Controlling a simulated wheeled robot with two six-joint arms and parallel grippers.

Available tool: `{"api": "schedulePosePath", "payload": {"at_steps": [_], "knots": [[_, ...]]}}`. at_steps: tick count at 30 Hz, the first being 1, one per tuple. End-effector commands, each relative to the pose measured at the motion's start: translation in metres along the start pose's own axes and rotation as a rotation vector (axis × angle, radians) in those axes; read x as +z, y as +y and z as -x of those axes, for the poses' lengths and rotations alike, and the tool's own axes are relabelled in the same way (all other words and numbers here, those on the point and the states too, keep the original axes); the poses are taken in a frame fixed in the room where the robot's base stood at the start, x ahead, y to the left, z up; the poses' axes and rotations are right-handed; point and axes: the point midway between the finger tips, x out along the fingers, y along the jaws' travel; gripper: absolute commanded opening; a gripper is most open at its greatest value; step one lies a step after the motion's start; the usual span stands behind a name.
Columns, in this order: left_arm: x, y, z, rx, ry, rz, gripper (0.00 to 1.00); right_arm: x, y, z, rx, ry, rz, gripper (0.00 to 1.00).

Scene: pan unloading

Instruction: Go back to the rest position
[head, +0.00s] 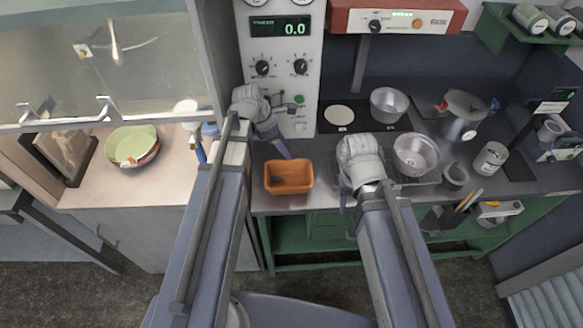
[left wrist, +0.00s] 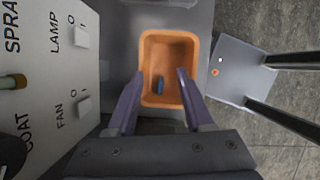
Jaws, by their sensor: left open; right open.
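My left gripper (head: 284,150) is over the counter, just behind and above an orange tub (head: 289,190). In the left wrist view my left gripper (left wrist: 160,88) is open, its two fingers apart over the near part of the orange tub (left wrist: 146,60). A small dark blue piece (left wrist: 159,86) lies in the tub, and nothing is between the fingers. My right gripper (head: 350,203) is by the counter's front edge, right of the tub, near a wire rack. Its fingers are mostly hidden by its own wrist.
Metal pots (head: 389,104) (head: 415,154) and a larger pot (head: 465,113) stand on the right. A control panel (head: 279,60) rises behind my left gripper. Stacked bowls (head: 132,145) sit on the left counter. A grey can (head: 490,158) stands at the right.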

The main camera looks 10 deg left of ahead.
Motion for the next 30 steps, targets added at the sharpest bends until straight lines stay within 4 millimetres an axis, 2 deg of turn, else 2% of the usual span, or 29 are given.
{"api": "schedulePosePath", "payload": {"at_steps": [7,11,14,21,27,30], "knots": [[0.0,-0.001,-0.001,-0.001,0.002,-0.011,0.52,0.0,0.0,-0.001,0.0,0.0,0.0,0.5],[0.003,-0.016,-0.013,-0.018,0.033,-0.158,0.52,-0.001,-0.001,-0.008,0.0,0.0,0.001,0.5],[0.006,-0.04,-0.029,-0.052,0.081,-0.415,0.52,-0.001,-0.002,-0.018,0.0,0.0,0.001,0.5],[0.007,-0.103,-0.065,-0.204,0.203,-1.19,0.52,-0.003,-0.004,-0.043,0.001,0.0,0.003,0.5],[0.002,-0.145,-0.084,-0.374,0.261,-1.777,0.52,-0.004,-0.005,-0.06,0.001,0.0,0.005,0.5],[-0.001,-0.159,-0.089,-0.455,0.273,-1.995,0.52,-0.004,-0.006,-0.066,0.001,0.0,0.005,0.5]]}}
